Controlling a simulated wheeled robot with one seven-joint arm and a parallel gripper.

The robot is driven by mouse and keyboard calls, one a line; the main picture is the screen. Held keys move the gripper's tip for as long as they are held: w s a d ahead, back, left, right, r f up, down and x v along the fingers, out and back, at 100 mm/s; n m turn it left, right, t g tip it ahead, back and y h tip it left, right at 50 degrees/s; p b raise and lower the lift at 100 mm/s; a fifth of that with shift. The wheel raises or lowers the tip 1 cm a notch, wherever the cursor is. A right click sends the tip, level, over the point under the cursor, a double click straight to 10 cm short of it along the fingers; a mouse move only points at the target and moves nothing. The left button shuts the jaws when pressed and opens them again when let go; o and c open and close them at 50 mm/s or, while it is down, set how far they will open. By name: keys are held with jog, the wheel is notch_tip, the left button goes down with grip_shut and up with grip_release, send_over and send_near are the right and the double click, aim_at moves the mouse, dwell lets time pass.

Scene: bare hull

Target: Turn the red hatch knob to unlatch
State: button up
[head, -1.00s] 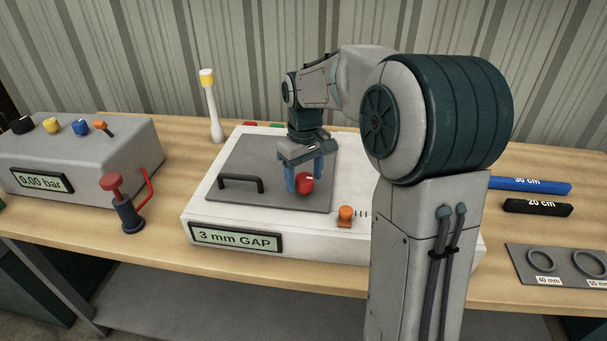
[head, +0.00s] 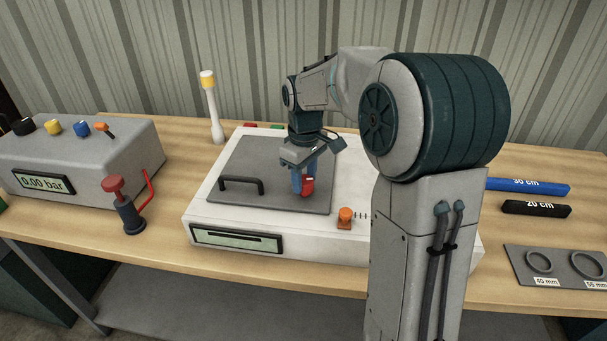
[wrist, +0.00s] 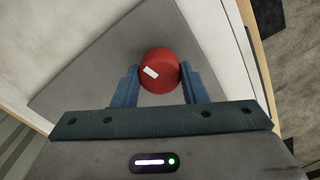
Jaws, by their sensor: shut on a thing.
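The red hatch knob (head: 308,187) stands on the grey hatch plate (head: 282,160) of a white box (head: 210,215). In the wrist view the round red knob (wrist: 159,72) has a white mark toward its left side. My gripper (head: 302,184) points down at the knob with its blue fingers on either side of it. In the wrist view my gripper (wrist: 160,85) is shut on the knob. The display (head: 236,240) on the box front shows a dark dash and no readable words. A black handle (head: 241,184) lies on the plate, left of the knob.
An orange knob (head: 345,214) sits on the box near its front right. A grey console (head: 80,155) reading 0.00 bar and a red-topped pump (head: 125,207) stand at left. A yellow-tipped white stick (head: 212,105) stands behind. Blue (head: 528,186) and black (head: 536,207) bars lie at right.

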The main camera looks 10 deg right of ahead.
aim_at(304, 179)
jog(key=n+p, duration=0.2)
jog(key=n, duration=0.5)
jog(key=shift+r, duration=0.15)
jog(key=n+p, duration=0.2)
jog(key=n, duration=0.2)
jog(key=shift+n, duration=0.4)
jog(key=shift+n+p, duration=0.55)
jog(key=shift+n, duration=0.95)
jog(key=o, duration=1)
notch_tip(304, 179, up, 14)
jog(key=shift+f+b, duration=0.2)
jog(key=shift+b, duration=0.2)
